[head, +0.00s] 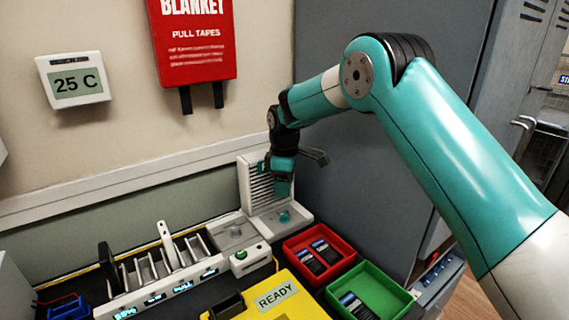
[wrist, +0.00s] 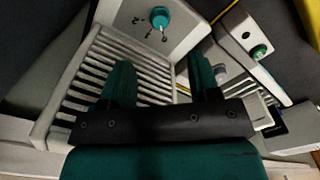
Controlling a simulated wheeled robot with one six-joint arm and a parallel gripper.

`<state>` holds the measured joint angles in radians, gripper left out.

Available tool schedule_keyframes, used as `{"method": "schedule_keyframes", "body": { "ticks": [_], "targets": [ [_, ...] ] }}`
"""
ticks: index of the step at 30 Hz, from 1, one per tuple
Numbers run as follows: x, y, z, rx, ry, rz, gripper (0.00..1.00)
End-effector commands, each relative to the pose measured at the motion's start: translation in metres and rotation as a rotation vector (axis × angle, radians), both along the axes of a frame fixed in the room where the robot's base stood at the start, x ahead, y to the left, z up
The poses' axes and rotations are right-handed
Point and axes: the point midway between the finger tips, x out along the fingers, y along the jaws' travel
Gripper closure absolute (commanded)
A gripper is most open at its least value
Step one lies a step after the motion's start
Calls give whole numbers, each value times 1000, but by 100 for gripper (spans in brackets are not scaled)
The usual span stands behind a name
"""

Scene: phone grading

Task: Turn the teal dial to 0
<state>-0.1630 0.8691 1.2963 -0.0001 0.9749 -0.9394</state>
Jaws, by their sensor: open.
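The teal dial (head: 284,216) sits on the base plate of a pale unit with a slatted upright back (head: 262,183). In the wrist view the teal dial (wrist: 160,17) is near the top, with small dark marks beside it; its exact setting is too small to read. My gripper (head: 281,181) is in front of the slatted back, above the dial. In the wrist view my gripper (wrist: 161,75) has its two teal fingers spread apart with nothing between them. The fingertips are apart from the dial.
A grey knob (head: 236,231) and a green button (head: 241,254) are left of the dial. A red tray (head: 340,241) and a green tray (head: 400,297) hold dark phones. A slotted rack (head: 165,285) stands left. A grey cabinet (head: 375,180) rises close on the right.

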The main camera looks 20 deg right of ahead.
Motion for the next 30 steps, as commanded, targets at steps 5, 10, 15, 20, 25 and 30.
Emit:
{"method": "schedule_keyframes", "body": {
  "ticks": [5,10,15,20,25,30],
  "targets": [
    [1,0,42,1,-5,0,44],
    [0,0,66,1,-3,0,44],
    [0,0,75,0,0,0,44],
    [0,0,75,0,0,0,44],
    [0,0,75,0,0,0,44],
    [-7,2,81,5,-4,-8,44]
  ]
}}
